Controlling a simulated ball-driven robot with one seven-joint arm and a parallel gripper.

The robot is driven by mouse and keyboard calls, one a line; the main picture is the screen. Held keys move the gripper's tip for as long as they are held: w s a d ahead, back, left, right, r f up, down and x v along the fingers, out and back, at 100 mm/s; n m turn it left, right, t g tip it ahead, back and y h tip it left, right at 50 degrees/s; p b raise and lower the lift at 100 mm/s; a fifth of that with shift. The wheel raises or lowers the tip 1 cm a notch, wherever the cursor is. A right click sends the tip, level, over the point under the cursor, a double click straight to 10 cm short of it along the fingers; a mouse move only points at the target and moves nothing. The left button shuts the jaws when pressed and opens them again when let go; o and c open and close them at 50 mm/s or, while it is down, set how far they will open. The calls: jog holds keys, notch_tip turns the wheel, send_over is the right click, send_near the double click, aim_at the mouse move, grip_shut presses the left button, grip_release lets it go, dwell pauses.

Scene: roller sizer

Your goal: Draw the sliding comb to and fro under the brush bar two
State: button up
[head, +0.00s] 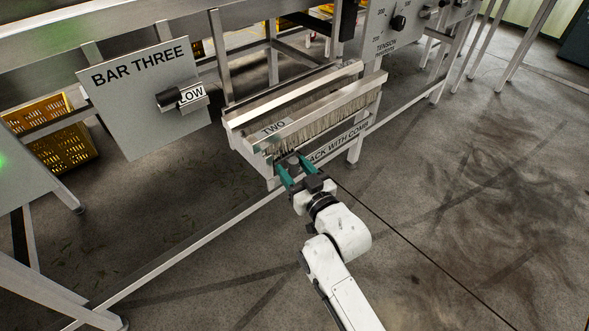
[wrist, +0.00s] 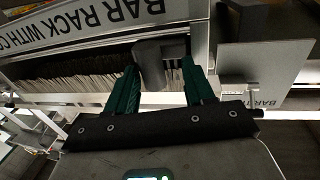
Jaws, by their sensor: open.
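Brush bar two (head: 325,113) lies in the rack, a pale metal bar marked TWO with bristles under it. The bristles (wrist: 75,88) also show in the wrist view, which is turned upside down. A dark grey block (wrist: 163,62), seemingly the sliding comb's handle, sticks out at the rack's left front end. My gripper (head: 290,161) has green fingers and is open. Its fingers stand on either side of the block, with some gap visible in the wrist view. The comb's teeth are hidden or too dark to tell.
The rack front (head: 338,143) carries a label partly reading RACK WITH COMB. A BAR THREE panel (head: 146,98) with a knob set at LOW stands to the left. A tension panel (head: 391,24) is at the upper right. The floor at right is clear.

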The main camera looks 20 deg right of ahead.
jog(key=shift+d, duration=0.1)
jog(key=s+d+p, duration=0.1)
jog(key=s, duration=0.9)
jog(key=shift+s+p, duration=0.4)
jog(key=s+d+f+g+h, duration=0.1)
jog(key=s+d+f+g, duration=0.3)
jog(key=s+f+g, duration=0.7)
jog(key=s+d+m+g+h, duration=0.1)
jog(key=s+d+g, duration=0.15)
jog(key=s, duration=0.55)
jog(key=s+d+m+g, duration=0.1)
jog(key=s+g, duration=0.2)
jog(key=s, duration=0.5)
notch_tip(320, 180, up, 22)
jog(key=p, duration=2.2)
jog(key=shift+w+a, duration=0.15)
jog(key=shift+a, duration=0.15)
